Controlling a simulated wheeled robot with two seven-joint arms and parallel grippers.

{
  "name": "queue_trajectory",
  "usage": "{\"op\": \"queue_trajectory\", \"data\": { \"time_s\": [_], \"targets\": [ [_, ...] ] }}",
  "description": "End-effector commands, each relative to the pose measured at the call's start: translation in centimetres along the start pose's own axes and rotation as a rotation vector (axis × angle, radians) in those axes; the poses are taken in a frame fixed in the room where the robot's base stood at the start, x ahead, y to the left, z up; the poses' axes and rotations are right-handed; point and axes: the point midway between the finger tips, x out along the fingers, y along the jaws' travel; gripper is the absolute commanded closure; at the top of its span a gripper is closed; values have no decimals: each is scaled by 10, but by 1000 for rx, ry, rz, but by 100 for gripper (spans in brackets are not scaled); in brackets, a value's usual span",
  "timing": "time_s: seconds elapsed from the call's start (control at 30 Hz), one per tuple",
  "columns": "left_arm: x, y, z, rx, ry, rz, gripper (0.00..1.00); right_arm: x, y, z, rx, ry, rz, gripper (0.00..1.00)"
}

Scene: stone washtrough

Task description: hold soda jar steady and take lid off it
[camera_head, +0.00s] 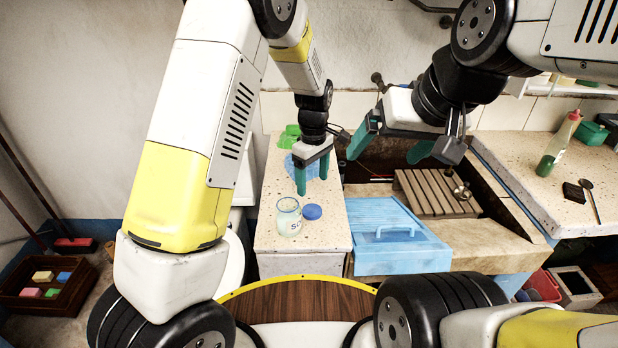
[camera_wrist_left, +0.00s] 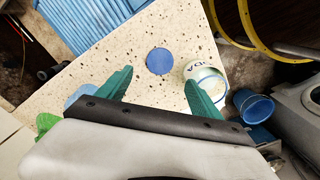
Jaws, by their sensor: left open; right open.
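The soda jar (camera_head: 289,222), a clear jar with a white label, stands upright on the speckled stone counter near its front, its top uncovered. The blue round lid (camera_head: 312,212) lies flat on the counter just right of the jar, off it. In the left wrist view, the jar (camera_wrist_left: 208,80) is partly behind one finger and the lid (camera_wrist_left: 160,61) lies beyond the space between the fingertips. My left gripper (camera_head: 312,186) is open and empty, pointing down behind the jar and lid. My right gripper (camera_head: 383,157) is open and empty over the trough.
A blue ribbed washboard (camera_head: 390,222) and a wooden slatted rack (camera_head: 436,193) lie over the trough, right of the counter. Green and light-blue items (camera_head: 290,137) are at the counter's back. A green bottle (camera_head: 556,150) stands on the right ledge.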

Motion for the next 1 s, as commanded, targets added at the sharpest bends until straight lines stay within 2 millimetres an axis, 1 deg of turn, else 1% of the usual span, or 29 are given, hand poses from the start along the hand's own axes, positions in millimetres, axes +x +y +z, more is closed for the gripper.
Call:
{"op": "queue_trajectory", "data": {
  "time_s": [0.03, 0.17, 0.27, 0.37, 0.47, 0.5, 0.57, 0.6, 0.67, 0.7, 0.77, 0.8, 0.87, 0.9, 1.0],
  "targets": [
    [-7, 1, 0, 1, 1, 2, 25, 0, 0, 0, 0, 0, 0, 9],
    [-19, 0, 0, 2, 0, 1, 25, 0, 0, 0, 0, 0, 0, 9],
    [-33, -6, -3, 16, -6, 18, 25, 0, 0, 0, 0, 0, 0, 9],
    [-61, -21, -9, 60, -16, 63, 25, 0, 0, 0, 0, 0, 0, 9],
    [-101, -47, -15, 138, -20, 133, 25, 0, 0, 0, 0, 0, 0, 9],
    [-117, -60, -16, 177, -17, 163, 25, 0, 0, 0, 0, 0, 0, 9],
    [-139, -81, -17, 236, -5, 206, 25, 0, 0, 0, 0, 0, 0, 9],
    [-153, -94, -16, 277, 6, 234, 25, 0, 0, 0, 0, 0, 0, 9],
    [-172, -116, -15, 338, 29, 274, 25, 0, 0, 0, 0, 0, 0, 9],
    [-183, -131, -14, 378, 49, 298, 25, 0, 0, 0, 0, 0, 0, 9],
    [-199, -153, -10, 440, 84, 332, 25, 0, 0, 0, 0, 0, 0, 9],
    [-208, -168, -7, 479, 111, 352, 25, 0, 0, 0, 0, 0, 0, 9],
    [-219, -189, -2, 541, 156, 377, 25, 0, 0, 0, 0, 0, 0, 9],
    [-226, -204, 2, 582, 189, 390, 25, 0, 0, 0, 0, 0, 0, 9],
    [-235, -236, 14, 676, 272, 408, 25, 0, 0, 0, 0, 0, 0, 9]
  ]
}}
